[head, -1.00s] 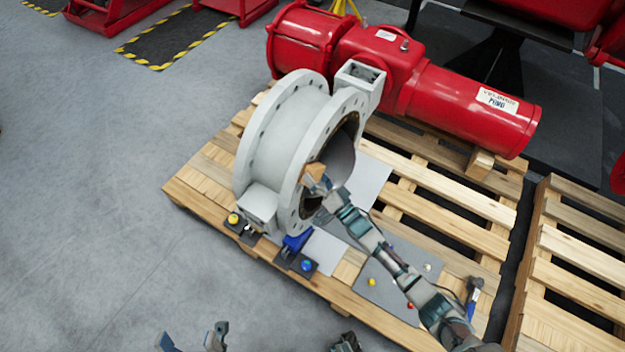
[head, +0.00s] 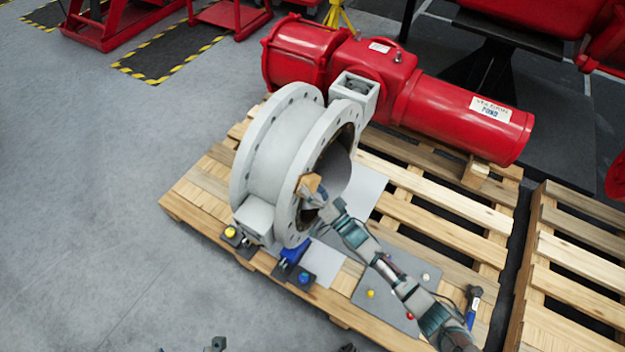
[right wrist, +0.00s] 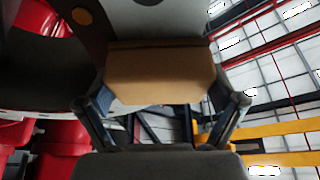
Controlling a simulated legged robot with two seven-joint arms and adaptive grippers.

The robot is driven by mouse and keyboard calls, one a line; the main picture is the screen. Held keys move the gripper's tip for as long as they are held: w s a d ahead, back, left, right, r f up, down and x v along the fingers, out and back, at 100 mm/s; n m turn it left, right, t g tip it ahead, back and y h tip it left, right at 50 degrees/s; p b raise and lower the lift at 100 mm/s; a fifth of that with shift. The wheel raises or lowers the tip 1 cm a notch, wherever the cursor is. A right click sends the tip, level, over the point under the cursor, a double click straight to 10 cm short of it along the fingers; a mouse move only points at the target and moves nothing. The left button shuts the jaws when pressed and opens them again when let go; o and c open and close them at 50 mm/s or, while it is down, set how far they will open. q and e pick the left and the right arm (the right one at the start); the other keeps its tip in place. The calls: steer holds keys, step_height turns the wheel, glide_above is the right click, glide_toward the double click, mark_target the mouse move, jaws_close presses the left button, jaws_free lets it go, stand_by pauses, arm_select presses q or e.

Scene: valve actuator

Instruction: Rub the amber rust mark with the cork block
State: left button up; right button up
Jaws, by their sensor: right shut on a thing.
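The cork block (head: 308,185) is a tan block at the near face of the grey valve body (head: 277,152), by the rim of its opening. My right gripper (head: 316,199) is shut on it. In the right wrist view the block (right wrist: 160,75) spans the space between the two fingers (right wrist: 162,108), its far side close to the grey flange; contact cannot be told. A round amber-brown spot (right wrist: 82,16) shows on the flange, up and left of the block; I cannot tell if it is the rust mark. My left gripper (head: 189,347) shows only its separated tips at the bottom edge.
The valve stands on a wooden pallet (head: 190,190) with a red actuator (head: 440,100) behind it. A grey mat (head: 385,290) with small coloured balls lies under my right arm. A blue-handled tool (head: 472,305) lies right. Open floor is at left.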

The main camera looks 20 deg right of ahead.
steer(key=s+a+f, duration=0.1)
steer(key=a+f, duration=0.1)
steer(key=shift+s+a+f+b, duration=0.2)
steer(key=shift+s+f+b, duration=0.1)
steer(key=shift+s+f, duration=0.1)
steer(key=s+d+p, duration=0.2)
steer(key=s+d, duration=0.1)
steer(key=s, duration=0.1)
steer(key=shift+s+d, duration=0.4)
stand_by(0.4)
